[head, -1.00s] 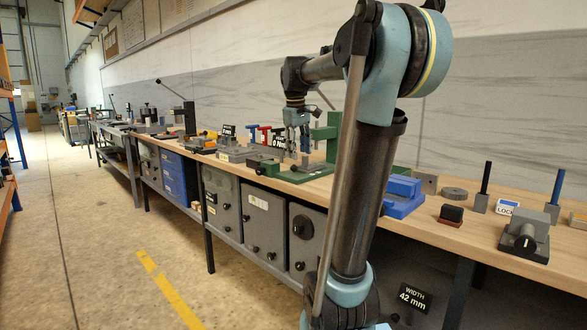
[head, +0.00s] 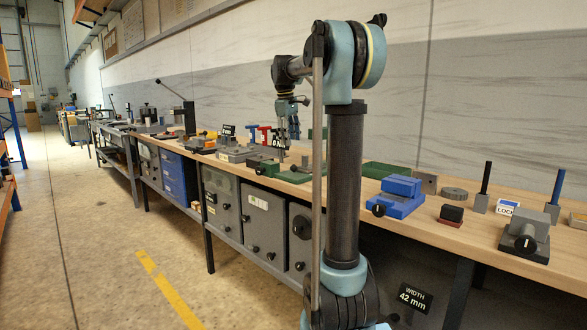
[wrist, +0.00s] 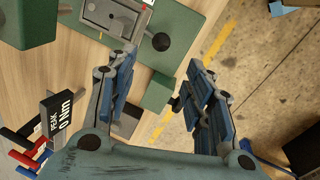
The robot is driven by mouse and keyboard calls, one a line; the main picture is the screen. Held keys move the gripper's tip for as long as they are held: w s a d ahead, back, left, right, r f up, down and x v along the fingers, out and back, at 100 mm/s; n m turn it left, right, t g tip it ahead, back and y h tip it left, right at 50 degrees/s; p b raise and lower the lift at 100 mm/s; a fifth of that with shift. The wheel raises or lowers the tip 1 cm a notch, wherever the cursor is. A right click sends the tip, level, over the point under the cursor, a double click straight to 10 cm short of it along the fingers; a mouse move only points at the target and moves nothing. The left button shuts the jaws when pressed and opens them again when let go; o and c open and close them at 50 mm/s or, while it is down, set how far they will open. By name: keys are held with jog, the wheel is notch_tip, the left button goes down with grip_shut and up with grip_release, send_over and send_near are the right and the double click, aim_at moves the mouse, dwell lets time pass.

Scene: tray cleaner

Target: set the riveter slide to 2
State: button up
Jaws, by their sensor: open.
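No part in view bears a readable riveter label or slide number, so I cannot tell which one is the riveter slide. In the wrist view a green base (wrist: 197,22) carries a grey plate fixture (wrist: 112,16) with a black knob (wrist: 161,42). A small green block (wrist: 157,93) with a dark round knob beside it shows between my fingers. My gripper (wrist: 160,58) is open, and nothing is held between its blue-padded fingers. In the head view my gripper (head: 288,128) hangs over the bench near the green tools; my arm hides part of them.
A peak 0 Nm sign (wrist: 60,118) and red and blue handles stand left of my gripper in the wrist view. A blue vise (head: 400,196) and a lock block (head: 507,207) stand on the bench (head: 455,232) at right. Floor lies beyond the bench edge.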

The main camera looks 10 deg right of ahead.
jog(key=f, duration=0.4)
jog(key=w+d+f, duration=0.1)
jog(key=f, duration=0.7)
jog(key=shift+w+d+f, duration=0.25)
jog(key=shift+w+d, duration=0.05)
jog(key=shift+w, duration=0.1)
grip_shut()
